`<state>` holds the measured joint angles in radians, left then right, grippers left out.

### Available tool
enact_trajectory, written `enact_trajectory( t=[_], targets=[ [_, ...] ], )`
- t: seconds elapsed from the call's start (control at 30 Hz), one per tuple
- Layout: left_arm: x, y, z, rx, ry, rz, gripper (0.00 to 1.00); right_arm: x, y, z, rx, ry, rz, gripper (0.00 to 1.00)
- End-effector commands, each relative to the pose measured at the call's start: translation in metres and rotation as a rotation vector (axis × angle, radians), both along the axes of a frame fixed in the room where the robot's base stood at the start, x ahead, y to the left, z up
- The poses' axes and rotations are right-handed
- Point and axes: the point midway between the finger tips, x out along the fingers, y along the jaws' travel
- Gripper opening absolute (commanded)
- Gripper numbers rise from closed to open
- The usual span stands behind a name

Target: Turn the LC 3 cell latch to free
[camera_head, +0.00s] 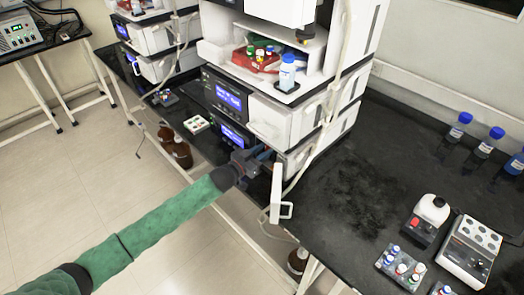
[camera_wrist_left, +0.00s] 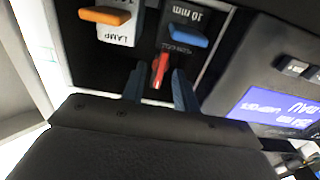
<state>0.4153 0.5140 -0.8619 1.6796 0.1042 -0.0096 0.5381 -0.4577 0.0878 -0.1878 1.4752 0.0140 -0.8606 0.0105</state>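In the left wrist view a small red latch (camera_wrist_left: 160,71) stands out below the blue handle of a module labelled "10 mm" (camera_wrist_left: 185,34). I take it for the cell latch. The fingers of my left gripper (camera_wrist_left: 160,88) are apart, one on each side of the red latch, with a gap showing on both sides. In the head view my left gripper (camera_head: 258,158) reaches into the lowest unit of the middle column stack (camera_head: 296,125), behind an open white door (camera_head: 279,192). The latch is hidden there. My right gripper is not in view.
An orange handle (camera_wrist_left: 105,15) on the "LAMP" module sits beside the blue one. A lit blue display (camera_wrist_left: 275,107) is at the right. On the black bench right of the stack stand blue-capped bottles (camera_head: 460,127) and a vial rack (camera_head: 402,268). Brown bottles (camera_head: 180,152) stand below.

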Motion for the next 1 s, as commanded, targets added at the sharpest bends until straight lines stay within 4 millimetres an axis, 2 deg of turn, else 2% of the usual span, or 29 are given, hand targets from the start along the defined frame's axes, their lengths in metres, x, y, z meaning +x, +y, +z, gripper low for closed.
enact_trajectory(
  t=[0.13,0.17,0.3,0.77,1.0],
  targets=[
    [0.000,0.000,0.000,0.000,0.000,0.000,0.30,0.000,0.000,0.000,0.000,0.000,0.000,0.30],
    [0.000,0.000,0.000,0.000,0.000,0.000,0.26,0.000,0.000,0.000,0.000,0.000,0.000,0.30],
    [0.000,0.000,0.000,0.000,0.000,0.000,0.00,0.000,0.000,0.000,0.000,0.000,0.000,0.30],
    [0.000,0.000,-0.001,0.044,-0.045,0.000,0.00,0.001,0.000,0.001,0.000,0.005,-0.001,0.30],
    [-0.001,-0.001,-0.002,0.161,-0.160,0.000,0.00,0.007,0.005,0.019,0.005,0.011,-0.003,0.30]
  ],
)
